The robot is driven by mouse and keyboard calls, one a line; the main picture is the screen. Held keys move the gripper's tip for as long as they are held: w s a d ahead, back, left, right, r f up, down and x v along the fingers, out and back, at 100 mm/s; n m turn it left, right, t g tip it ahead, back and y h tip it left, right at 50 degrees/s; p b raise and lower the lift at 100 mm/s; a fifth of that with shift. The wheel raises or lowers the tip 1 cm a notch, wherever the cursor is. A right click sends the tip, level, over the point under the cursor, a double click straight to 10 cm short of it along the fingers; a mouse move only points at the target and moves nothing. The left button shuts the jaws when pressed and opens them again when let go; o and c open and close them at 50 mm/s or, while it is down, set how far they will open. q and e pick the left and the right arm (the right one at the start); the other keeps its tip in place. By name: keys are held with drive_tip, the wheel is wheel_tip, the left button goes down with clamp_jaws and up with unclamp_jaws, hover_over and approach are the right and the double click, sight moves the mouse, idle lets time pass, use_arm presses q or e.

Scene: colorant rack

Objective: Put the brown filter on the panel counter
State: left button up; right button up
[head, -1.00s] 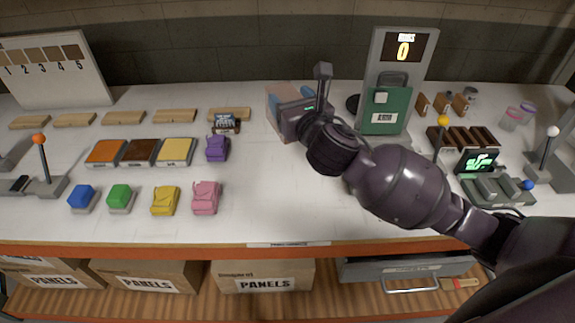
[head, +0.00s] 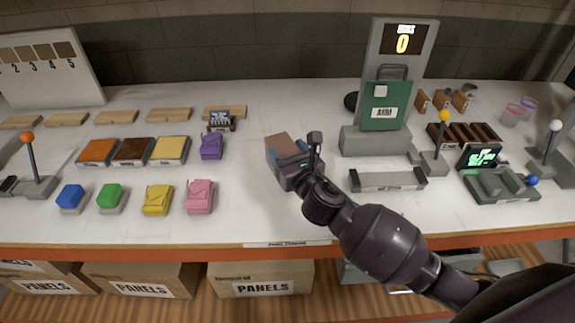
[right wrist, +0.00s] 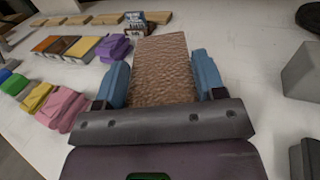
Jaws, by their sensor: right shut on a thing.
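A brown textured block, which looks like the brown filter (head: 281,144), is held in my right gripper (head: 286,156) above the white counter. In the right wrist view the brown filter (right wrist: 163,68) stands between the two blue fingers of my right gripper (right wrist: 163,82), which is shut on it. The grey display stand with a lit 0, which looks like the panel counter (head: 401,62), is to the right of the gripper and apart from it. A green case (head: 385,107) is on its front. My left gripper is not in view.
Orange, dark brown and yellow tiles (head: 170,150) and coloured bag-like pieces (head: 199,195) lie to the left. A low grey tray (head: 388,180) sits right of the gripper, near a yellow-knobbed lever (head: 444,117). The white tabletop (head: 245,205) is clear around the front middle.

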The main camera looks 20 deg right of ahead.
wheel_tip(320, 180, down, 4)
drive_tip(key=shift+r+b, duration=0.15)
drive_tip(key=shift+b, duration=0.4)
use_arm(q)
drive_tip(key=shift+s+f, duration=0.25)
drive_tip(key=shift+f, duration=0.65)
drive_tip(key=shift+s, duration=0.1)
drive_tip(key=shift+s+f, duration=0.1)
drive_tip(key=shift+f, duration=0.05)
use_arm(e)
drive_tip(key=o, duration=0.9)
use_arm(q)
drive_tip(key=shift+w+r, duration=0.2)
